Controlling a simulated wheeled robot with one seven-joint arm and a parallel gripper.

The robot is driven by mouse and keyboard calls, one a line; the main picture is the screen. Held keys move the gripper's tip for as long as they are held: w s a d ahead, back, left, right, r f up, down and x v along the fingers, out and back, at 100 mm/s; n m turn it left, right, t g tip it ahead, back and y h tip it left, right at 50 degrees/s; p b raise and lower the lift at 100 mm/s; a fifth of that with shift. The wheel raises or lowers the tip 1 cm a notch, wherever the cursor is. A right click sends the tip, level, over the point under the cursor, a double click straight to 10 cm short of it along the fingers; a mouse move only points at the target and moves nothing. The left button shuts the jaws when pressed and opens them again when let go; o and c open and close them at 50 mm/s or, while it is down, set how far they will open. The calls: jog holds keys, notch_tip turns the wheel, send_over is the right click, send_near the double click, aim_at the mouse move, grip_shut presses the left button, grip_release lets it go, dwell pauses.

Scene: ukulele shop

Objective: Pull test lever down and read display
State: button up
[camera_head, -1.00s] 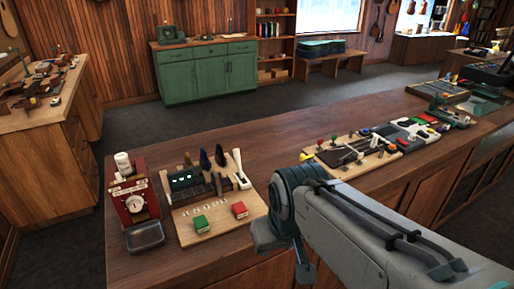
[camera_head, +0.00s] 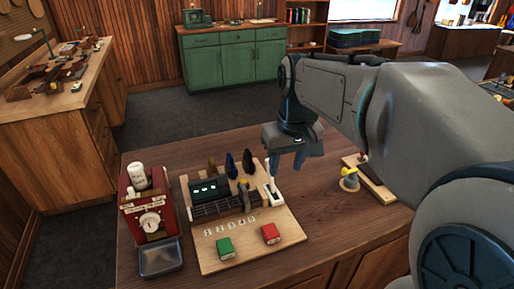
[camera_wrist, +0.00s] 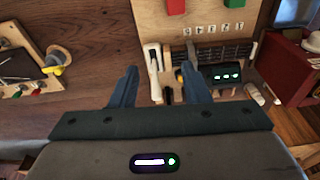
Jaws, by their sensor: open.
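The test board (camera_head: 207,262) is a pale wooden panel on the counter. It carries a dark display box (camera_head: 209,188) with small green lit marks, too small to read; the display also shows in the wrist view (camera_wrist: 226,75). A white lever (camera_head: 273,192) stands at the board's right side, its upper part partly hidden by my gripper. My gripper (camera_head: 286,162) is open and empty above the lever, pointing down. In the wrist view, the lever (camera_wrist: 153,62) shows between my two spread fingers (camera_wrist: 160,68), nearer the left one. I cannot tell if they touch it.
A green block (camera_head: 225,247) and a red block (camera_head: 270,233) sit on the board's front. A red dial device (camera_head: 150,208) with a metal tray (camera_head: 161,258) stands to its left. Bare counter lies between.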

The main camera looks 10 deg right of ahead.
jog(key=w+r+n+g, duration=0.1)
jog(key=w+n+g, duration=0.1)
jog(key=w, duration=1.2)
notch_tip(320, 180, down, 13)
jog(key=shift+a+f, duration=0.1)
jog(key=shift+f, duration=0.1)
jog(key=shift+c, duration=0.2)
grip_shut()
